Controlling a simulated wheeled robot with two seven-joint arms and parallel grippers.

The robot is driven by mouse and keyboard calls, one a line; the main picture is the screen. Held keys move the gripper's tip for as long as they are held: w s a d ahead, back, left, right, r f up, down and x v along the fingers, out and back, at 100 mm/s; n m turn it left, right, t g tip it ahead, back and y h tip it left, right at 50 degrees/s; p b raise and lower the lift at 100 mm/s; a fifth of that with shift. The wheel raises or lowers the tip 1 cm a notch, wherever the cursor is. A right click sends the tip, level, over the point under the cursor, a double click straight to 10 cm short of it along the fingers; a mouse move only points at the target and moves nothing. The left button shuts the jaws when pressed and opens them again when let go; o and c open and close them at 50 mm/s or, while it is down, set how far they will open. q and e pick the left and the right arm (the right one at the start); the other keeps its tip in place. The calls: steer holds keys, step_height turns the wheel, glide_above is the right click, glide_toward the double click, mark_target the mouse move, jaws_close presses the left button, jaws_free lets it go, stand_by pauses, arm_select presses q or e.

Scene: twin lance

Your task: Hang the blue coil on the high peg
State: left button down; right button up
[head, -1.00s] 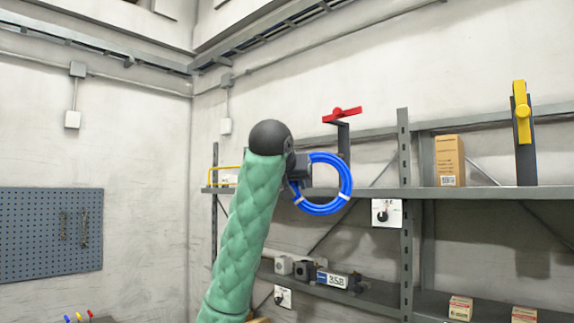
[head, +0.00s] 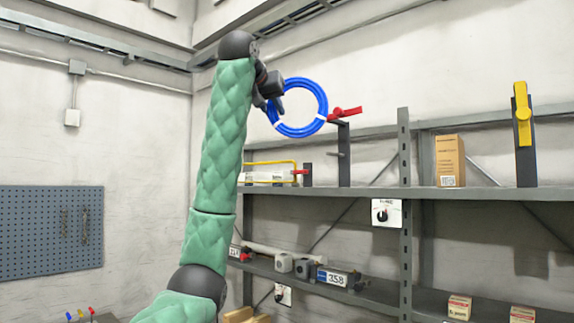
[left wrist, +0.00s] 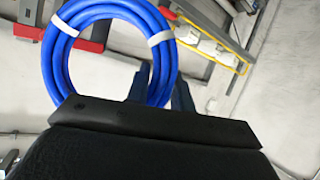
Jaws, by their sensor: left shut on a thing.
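The blue coil (head: 298,108) is a ring of blue tubing with white bands. My left gripper (head: 272,103) is shut on its left side and holds it up in the air, above the upper shelf. A dark upright post (head: 344,155) stands on that shelf, with a red piece (head: 345,113) at its top and a short stub partway up. I cannot tell which is the high peg. The coil's right edge overlaps the red piece's left end in the head view; contact cannot be told. The left wrist view shows the coil (left wrist: 55,62) at my left gripper's fingers (left wrist: 161,90). My right gripper is out of view.
The upper shelf (head: 375,194) also carries a yellow-framed item (head: 270,163), a cardboard box (head: 449,160) and a dark post with a yellow piece (head: 522,115). A grey shelf upright (head: 404,150) stands right of the red-topped post. Above the shelf, the wall is bare.

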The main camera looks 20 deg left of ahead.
arm_select(q)
steer(key=shift+m+h, duration=0.4)
steer(key=shift+h, duration=0.2)
steer(key=w+f, duration=0.1)
steer(key=w, duration=0.1)
steer(key=w+f, duration=0.1)
steer(key=f, duration=0.1)
steer(key=shift+w+a, duration=0.2)
steer(key=shift+w, duration=0.15)
step_height(320, 180, down, 12)
steer(key=w+d+m+g+h, duration=0.1)
steer(key=d+m+h, duration=0.1)
steer(key=h, duration=0.2)
steer(key=shift+w+d+r, duration=0.15)
steer(key=shift+w+d, duration=0.05)
steer(key=shift+w, duration=0.2)
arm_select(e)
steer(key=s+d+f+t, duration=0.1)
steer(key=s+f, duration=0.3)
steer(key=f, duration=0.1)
